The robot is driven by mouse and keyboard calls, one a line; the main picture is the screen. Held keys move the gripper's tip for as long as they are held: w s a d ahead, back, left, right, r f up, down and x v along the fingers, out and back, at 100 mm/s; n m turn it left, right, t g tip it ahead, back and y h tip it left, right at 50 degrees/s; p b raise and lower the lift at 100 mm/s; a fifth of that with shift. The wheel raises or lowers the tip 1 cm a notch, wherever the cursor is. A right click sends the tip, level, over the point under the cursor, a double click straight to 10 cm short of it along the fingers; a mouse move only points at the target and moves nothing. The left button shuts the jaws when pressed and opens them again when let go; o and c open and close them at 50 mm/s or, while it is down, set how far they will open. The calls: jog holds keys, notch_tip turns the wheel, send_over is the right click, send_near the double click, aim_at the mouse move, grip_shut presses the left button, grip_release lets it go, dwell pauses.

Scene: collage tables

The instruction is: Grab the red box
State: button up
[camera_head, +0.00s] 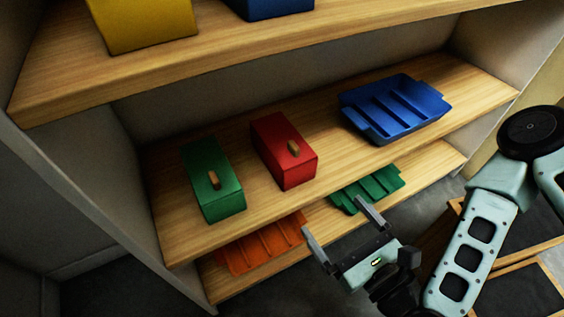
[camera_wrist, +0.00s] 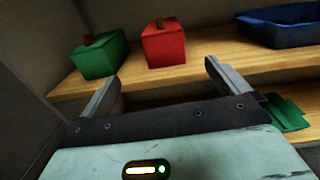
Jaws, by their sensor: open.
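The red box (camera_head: 283,149) has a small wooden knob on top. It sits on the middle wooden shelf, between a green box and a blue tray. In the wrist view the red box (camera_wrist: 164,46) stands upright, ahead of and between my two fingers. My gripper (camera_head: 338,222) is open and empty, in front of the shelves and to the lower right of the red box in the head view. In the wrist view my gripper (camera_wrist: 163,80) has its fingers spread wide, apart from the box. Nothing hides the red box.
The green box (camera_head: 213,181) stands close left of the red box. The blue tray (camera_head: 394,107) lies to its right. An orange tray (camera_head: 262,245) and a green tray (camera_head: 367,188) lie on the lower shelf. The upper shelf (camera_head: 220,55) overhangs with yellow and blue boxes.

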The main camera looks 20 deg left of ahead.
aim_at(300, 169)
jog(key=shift+m, duration=0.3)
jog(key=b+x, duration=0.2)
jog(key=x, duration=0.6)
jog(key=b+x, duration=0.3)
jog(key=x, duration=0.6)
jog(key=shift+w+d+f, duration=0.15)
jog(key=shift+w, duration=0.2)
jog(key=c, duration=1)
